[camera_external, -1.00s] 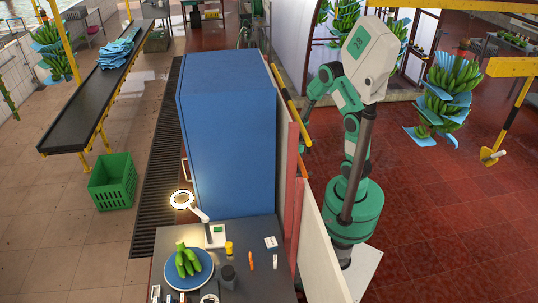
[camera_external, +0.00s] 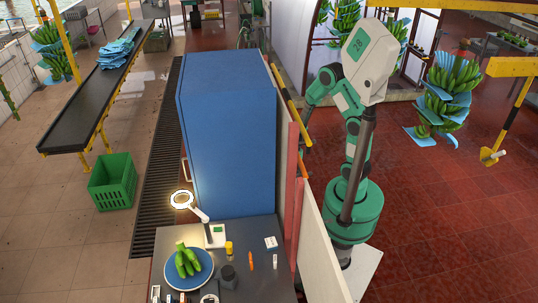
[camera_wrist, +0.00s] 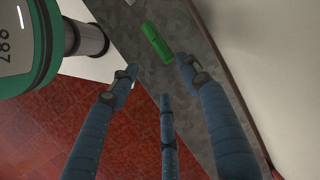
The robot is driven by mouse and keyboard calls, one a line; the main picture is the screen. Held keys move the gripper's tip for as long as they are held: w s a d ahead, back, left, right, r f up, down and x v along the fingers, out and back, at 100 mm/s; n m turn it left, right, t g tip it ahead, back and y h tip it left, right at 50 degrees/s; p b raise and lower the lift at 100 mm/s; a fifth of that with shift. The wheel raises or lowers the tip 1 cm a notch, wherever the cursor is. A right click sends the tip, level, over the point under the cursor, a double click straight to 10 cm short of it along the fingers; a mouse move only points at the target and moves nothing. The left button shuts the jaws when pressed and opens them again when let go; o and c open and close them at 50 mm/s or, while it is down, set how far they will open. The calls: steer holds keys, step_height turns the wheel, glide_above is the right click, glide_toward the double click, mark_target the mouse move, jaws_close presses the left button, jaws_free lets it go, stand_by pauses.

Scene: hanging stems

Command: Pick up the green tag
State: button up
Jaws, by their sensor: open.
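The green tag (camera_wrist: 157,42) is a small bright green bar lying at a slant on a dark grey mottled surface in the wrist view. My gripper (camera_wrist: 158,68) has three blue jointed fingers, spread apart with nothing between them. In the picture, the fingertips lie just below the tag, one to its left, one to its right and one lower; I see no contact. In the external view my arm reaches down behind the partition beside the blue cabinet, and the fingers are mostly hidden. I cannot make out the tag there.
A pale wall (camera_wrist: 270,60) rises close along the grey surface's right side. A small light grey object (camera_wrist: 131,74) shows near the left finger. The red tiled floor (camera_wrist: 60,135) lies below at left. The blue cabinet (camera_external: 228,130) and white partition (camera_external: 322,245) stand beside my arm.

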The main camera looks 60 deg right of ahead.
steer(key=shift+s+a, duration=0.2)
steer(key=shift+a, duration=0.2)
steer(key=a, duration=0.1)
steer(key=s+a, duration=0.1)
steer(key=shift+a, duration=0.3)
steer(key=shift+b+x, duration=0.55)
steer(key=shift+x, duration=0.55)
steer(key=shift+s+a+f, duration=0.2)
steer(key=shift+f, duration=0.25)
steer(key=shift+c, duration=0.2)
steer(key=c, duration=1.1)
